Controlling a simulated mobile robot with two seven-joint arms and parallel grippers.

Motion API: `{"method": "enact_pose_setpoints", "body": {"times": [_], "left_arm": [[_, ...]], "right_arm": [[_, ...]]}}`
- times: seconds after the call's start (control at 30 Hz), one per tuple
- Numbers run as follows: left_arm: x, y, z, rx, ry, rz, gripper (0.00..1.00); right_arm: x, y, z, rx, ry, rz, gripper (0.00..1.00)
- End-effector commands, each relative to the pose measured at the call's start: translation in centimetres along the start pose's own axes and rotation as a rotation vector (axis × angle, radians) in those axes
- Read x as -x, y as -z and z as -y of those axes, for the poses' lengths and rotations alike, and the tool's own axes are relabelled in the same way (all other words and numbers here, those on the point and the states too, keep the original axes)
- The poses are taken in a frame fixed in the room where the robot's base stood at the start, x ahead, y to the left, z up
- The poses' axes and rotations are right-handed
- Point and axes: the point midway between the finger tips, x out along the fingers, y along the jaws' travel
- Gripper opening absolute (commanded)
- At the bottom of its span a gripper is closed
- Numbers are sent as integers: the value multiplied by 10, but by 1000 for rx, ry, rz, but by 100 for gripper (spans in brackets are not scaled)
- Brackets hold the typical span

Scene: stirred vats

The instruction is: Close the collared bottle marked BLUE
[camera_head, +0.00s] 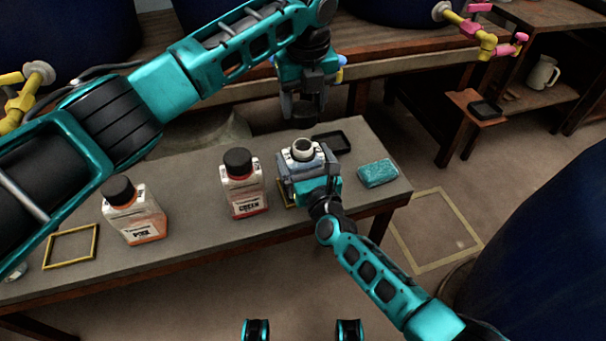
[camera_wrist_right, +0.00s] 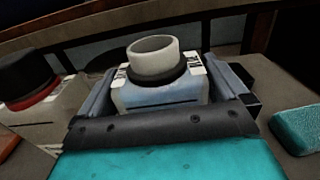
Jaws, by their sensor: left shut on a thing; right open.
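An uncapped bottle with a pale round neck (camera_head: 303,149) stands on the table. It also shows in the right wrist view (camera_wrist_right: 160,92), with a dark collar around the neck and bluish contents. Its front label is hidden, so I cannot read its name. My right gripper (camera_head: 306,168) is open, with its fingers on either side of this bottle. My left gripper (camera_head: 305,92) is shut on a black cap (camera_head: 304,112), held in the air above and behind the open neck, apart from it.
Capped bottles marked PINK (camera_head: 134,212) and CREAM (camera_head: 243,185) stand to the left on the table (camera_head: 190,190). A black tray (camera_head: 331,143) lies behind the open bottle. A teal sponge-like block (camera_head: 377,173) lies to its right. An empty yellow frame (camera_head: 71,246) is at far left.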

Motion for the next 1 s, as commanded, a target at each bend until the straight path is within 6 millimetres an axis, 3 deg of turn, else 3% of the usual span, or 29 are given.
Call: {"method": "enact_pose_setpoints", "body": {"times": [0.43,1.0], "left_arm": [[0,0,0,0,0,0,28],[0,0,0,0,0,0,28]], "right_arm": [[-6,0,0,0,0,0,99],[-6,0,0,0,1,0,44]]}}
